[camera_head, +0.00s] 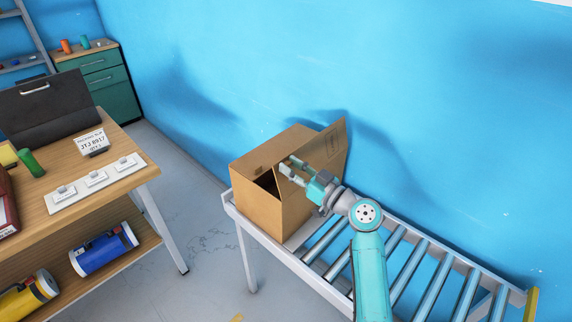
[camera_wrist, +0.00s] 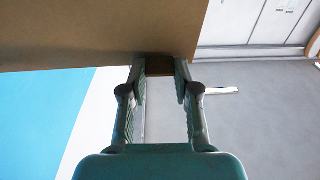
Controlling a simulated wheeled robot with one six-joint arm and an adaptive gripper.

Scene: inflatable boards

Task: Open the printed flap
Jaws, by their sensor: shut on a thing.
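A brown cardboard box (camera_head: 283,210) stands at the left end of the roller conveyor. One flap (camera_head: 333,150) stands raised on its right side, and a dark gap (camera_head: 267,183) shows in its top beside the left part. A small dark mark shows on the top; no print is readable. My gripper (camera_head: 287,168) is over the box top, in front of the raised flap. In the wrist view my gripper (camera_wrist: 160,67) is shut on the edge of a cardboard flap (camera_wrist: 100,30). Which flap this is cannot be told for certain, as the fingers hide the contact.
The roller conveyor (camera_head: 415,260) is clear right of the box. A blue wall (camera_head: 420,80) stands close behind it. At left, a wooden workbench (camera_head: 125,180) carries a sign, a switch strip and a dark case, with canisters (camera_head: 103,250) below. Bare floor lies between.

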